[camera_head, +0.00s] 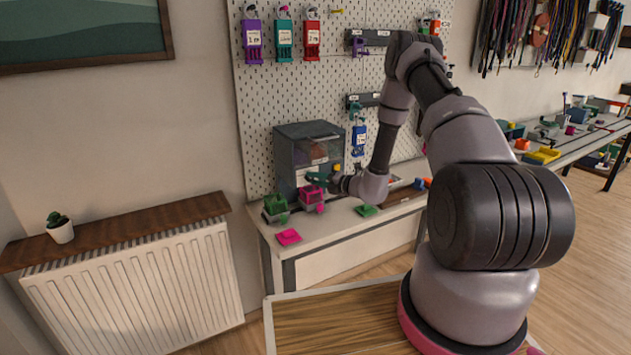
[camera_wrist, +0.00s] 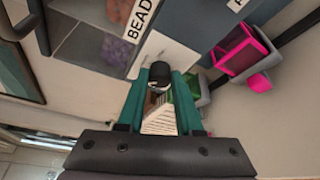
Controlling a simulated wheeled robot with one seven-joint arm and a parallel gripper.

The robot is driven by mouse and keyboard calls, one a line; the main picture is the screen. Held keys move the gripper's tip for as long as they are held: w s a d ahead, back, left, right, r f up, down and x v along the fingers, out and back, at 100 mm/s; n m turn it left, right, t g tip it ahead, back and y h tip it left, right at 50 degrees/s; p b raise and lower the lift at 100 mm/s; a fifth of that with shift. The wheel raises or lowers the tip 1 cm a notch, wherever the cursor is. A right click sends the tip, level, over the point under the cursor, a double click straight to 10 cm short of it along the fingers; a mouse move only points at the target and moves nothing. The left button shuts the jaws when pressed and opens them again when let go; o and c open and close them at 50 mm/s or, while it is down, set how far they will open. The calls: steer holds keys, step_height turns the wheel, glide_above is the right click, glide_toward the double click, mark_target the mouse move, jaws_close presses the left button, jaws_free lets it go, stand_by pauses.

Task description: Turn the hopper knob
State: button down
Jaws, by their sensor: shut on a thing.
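The hopper (camera_head: 292,155) is a dark grey box with a clear front, standing on the bench against the pegboard. In the wrist view its front shows a label reading "BEAD" (camera_wrist: 141,22) and windows with coloured contents. The hopper knob (camera_wrist: 160,74) is small and black, on a pale plate. My gripper (camera_wrist: 160,80) has teal fingers closed on both sides of the knob. In the head view my gripper (camera_head: 318,179) is at the lower front of the hopper; the knob is hidden there.
A pink bin (camera_head: 313,196) stands just below my gripper, and also shows in the wrist view (camera_wrist: 240,55). A green bin (camera_head: 275,206) is left of it. A pink piece (camera_head: 288,237) and a green piece (camera_head: 366,210) lie on the bench. Coloured dispensers (camera_head: 253,42) hang above.

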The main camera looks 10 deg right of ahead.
steer(key=n+h, duration=0.2)
steer(key=n, duration=0.1)
steer(key=shift+r+n, duration=0.1)
steer(key=shift+n, duration=0.2)
steer(key=shift+s+a, duration=0.1)
stand_by(0.5)
steer(key=c, duration=0.6)
jaws_free()
steer(key=v, duration=1)
steer(key=shift+s+r, duration=0.25)
steer(key=shift+r, duration=0.05)
steer(key=shift+r, duration=0.1)
